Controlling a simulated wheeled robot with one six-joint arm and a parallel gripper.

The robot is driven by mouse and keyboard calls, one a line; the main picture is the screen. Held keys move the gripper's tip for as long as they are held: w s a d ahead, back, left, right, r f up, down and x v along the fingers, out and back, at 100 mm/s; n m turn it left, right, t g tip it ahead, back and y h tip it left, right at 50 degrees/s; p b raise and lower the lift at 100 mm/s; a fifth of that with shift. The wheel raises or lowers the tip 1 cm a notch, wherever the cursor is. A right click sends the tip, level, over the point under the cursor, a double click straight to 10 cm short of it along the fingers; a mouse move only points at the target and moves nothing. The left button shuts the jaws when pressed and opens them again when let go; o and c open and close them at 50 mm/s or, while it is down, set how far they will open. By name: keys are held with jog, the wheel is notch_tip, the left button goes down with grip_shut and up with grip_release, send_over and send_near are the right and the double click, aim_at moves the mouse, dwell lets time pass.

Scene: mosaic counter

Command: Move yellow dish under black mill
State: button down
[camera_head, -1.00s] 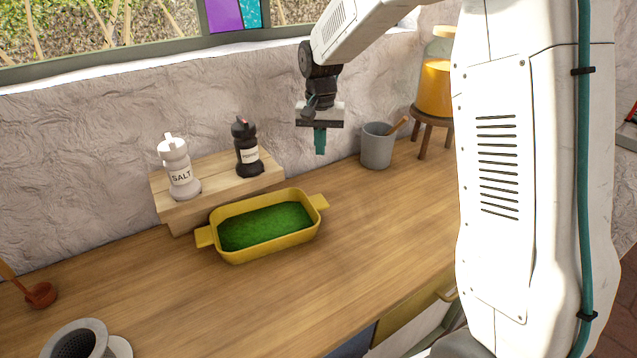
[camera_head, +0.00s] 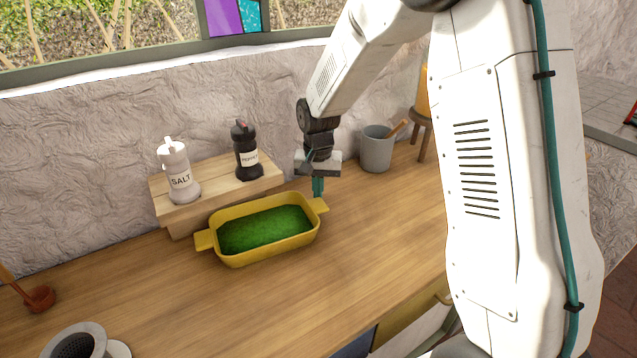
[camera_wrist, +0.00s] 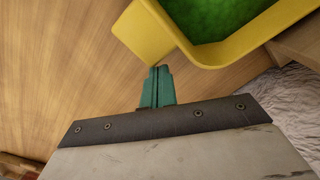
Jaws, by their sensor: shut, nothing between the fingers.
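The yellow dish (camera_head: 232,258) stands on the counter in front of a wooden shelf block, with green contents inside and a handle at each end. The black mill (camera_head: 247,160) stands upright on the right part of the block, behind the dish. My gripper (camera_head: 318,187) is shut and empty, pointing down just behind the dish's right handle. In the wrist view the green fingertips (camera_wrist: 159,72) are together, close to the handle corner of the yellow dish (camera_wrist: 150,35). I cannot tell whether they touch it.
The wooden block (camera_head: 215,180) also bears a white salt mill (camera_head: 178,172). A grey cup (camera_head: 376,150) with a wooden utensil stands right of my gripper. A grey strainer-like cup (camera_head: 75,345) is at front left. The counter (camera_head: 200,305) before the dish is clear.

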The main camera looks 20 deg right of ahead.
jog(key=shift+s+a, duration=0.1)
jog(key=shift+s+a, duration=0.25)
jog(key=shift+s, duration=0.25)
jog(key=shift+s+a, duration=0.2)
jog(key=shift+s, duration=0.3)
